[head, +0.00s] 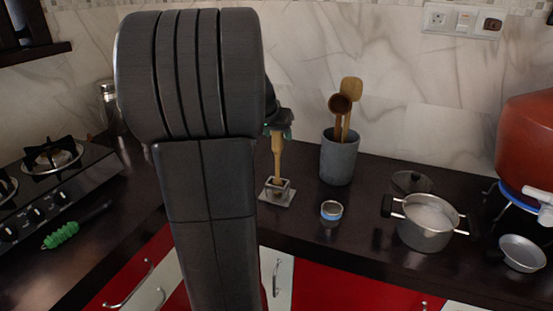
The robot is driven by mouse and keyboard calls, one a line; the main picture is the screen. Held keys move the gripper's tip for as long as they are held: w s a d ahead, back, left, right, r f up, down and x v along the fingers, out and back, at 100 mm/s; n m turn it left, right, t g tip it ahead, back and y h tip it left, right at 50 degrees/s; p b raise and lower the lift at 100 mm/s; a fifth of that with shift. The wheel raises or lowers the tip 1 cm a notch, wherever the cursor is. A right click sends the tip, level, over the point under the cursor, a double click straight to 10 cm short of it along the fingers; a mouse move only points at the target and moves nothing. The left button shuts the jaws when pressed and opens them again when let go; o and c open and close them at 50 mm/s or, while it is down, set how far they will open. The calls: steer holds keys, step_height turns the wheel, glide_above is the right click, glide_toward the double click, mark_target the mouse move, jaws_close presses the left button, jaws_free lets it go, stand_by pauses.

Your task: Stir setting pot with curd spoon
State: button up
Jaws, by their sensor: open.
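A wooden-handled spoon (277,155), which looks like the curd spoon, stands upright in a small square metal holder (278,195) on the dark counter. My gripper (279,132) is open at the top of its handle, partly hidden behind my arm. I cannot tell whether the fingers touch the handle. The setting pot (425,237) is a steel pot with two dark handles and white contents, standing on the counter to the right. Its inside is open to view.
A grey crock (338,160) with wooden spoons stands behind, between holder and pot. A small blue-banded cup (331,211) sits in front. A dark lid (411,182) lies behind the pot. A metal bowl (522,254) and red vessel (530,140) are at right, a stove (50,190) at left.

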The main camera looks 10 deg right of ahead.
stand_by(0.8)
jaws_close()
steer(key=shift+r+p, duration=0.45)
steer(key=shift+r, duration=0.6)
stand_by(0.3)
steer(key=shift+r+p, duration=0.55)
steer(key=shift+r, duration=0.45)
stand_by(0.4)
steer(key=shift+r+p, duration=0.6)
steer(key=shift+r, duration=0.5)
